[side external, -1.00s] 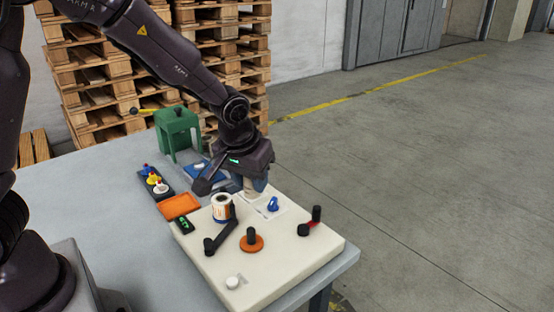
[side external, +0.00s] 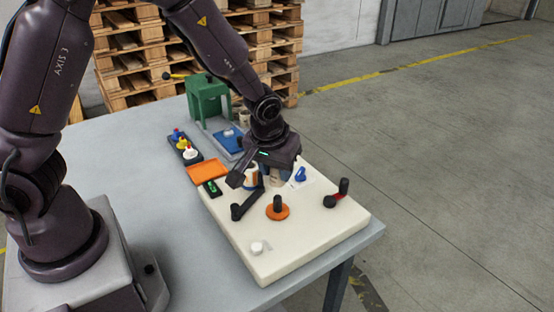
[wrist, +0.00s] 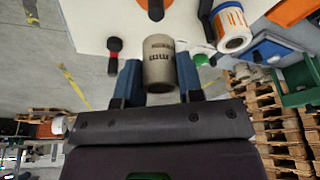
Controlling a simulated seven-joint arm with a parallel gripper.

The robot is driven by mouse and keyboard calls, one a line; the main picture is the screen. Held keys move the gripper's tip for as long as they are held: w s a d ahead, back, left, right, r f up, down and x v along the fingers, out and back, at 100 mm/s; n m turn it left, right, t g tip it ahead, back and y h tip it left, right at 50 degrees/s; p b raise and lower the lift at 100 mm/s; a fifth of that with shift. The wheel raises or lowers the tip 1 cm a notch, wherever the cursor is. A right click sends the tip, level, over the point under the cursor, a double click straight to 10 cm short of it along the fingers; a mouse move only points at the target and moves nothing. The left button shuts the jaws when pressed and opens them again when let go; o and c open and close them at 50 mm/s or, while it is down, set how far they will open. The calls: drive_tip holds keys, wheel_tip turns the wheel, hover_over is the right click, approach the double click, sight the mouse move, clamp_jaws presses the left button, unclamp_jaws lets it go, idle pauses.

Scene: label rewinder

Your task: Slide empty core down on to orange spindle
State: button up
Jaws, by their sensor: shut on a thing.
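The orange spindle (side external: 278,211) is an orange disc with a black upright post on the cream panel. The core is behind the spindle and apart from it in the side view. The spindle also shows at the top edge of the wrist view (wrist: 155,9), cut off by the frame.
The cream panel (side external: 300,235) carries a black arm (side external: 246,205), a label roll (side external: 249,178) partly hidden by my gripper, a blue knob (side external: 300,175), a red-and-black crank (side external: 338,194) and a white knob (side external: 258,247). An orange tray (side external: 208,171) and green stand (side external: 208,97) are behind.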

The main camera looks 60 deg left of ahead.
sight(277, 197)
drive_tip(key=shift+f, duration=3.75)
drive_tip(key=o, duration=0.8)
drive_tip(key=shift+c, duration=0.2)
drive_tip(key=shift+s+d, duration=0.6)
drive_tip(key=shift+s, duration=0.4)
drive_tip(key=shift+s+d, duration=0.55)
drive_tip(key=shift+s, duration=0.5)
drive_tip(key=shift+s+d, duration=0.6)
drive_tip(key=shift+s, duration=0.4)
